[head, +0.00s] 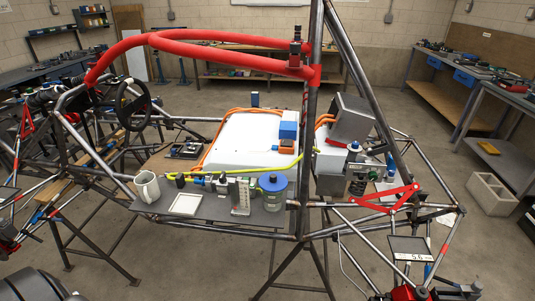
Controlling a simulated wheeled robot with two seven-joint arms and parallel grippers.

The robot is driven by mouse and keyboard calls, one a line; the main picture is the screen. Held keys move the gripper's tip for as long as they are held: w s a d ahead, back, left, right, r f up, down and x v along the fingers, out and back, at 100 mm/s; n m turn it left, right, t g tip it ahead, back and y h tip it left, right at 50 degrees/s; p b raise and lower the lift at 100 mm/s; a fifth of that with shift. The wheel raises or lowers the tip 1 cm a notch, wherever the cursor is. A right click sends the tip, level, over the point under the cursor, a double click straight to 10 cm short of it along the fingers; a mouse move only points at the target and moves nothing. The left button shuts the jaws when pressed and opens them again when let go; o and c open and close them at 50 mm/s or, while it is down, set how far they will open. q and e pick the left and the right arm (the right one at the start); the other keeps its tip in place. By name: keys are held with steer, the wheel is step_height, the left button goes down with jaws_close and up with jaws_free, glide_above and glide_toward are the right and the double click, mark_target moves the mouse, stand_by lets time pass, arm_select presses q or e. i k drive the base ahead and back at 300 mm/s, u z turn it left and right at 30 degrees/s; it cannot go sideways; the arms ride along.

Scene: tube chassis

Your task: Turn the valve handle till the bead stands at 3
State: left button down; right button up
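No part that I can surely name as the valve handle stands out at this size. A round blue top (272,183) on a grey-green cylinder, at the right of the dark shelf, could be it. I cannot make out a bead or the numeral 3. A small dark-framed plate (411,249) at the lower right carries markings too small to read surely. Neither of my grippers shows in the head view.
The tube chassis (330,231) fills the middle, with a red tube (220,48) over it. On the dark shelf (215,211) are a grey mug (146,187), a white tile (186,204) and a pale upright block (240,196). A grey box (352,118) stands right of the post.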

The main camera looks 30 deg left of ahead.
mark_target(222, 179)
steer(key=k, duration=0.5)
steer(key=u, duration=0.35)
steer(key=i, duration=0.4)
steer(key=u, duration=0.8)
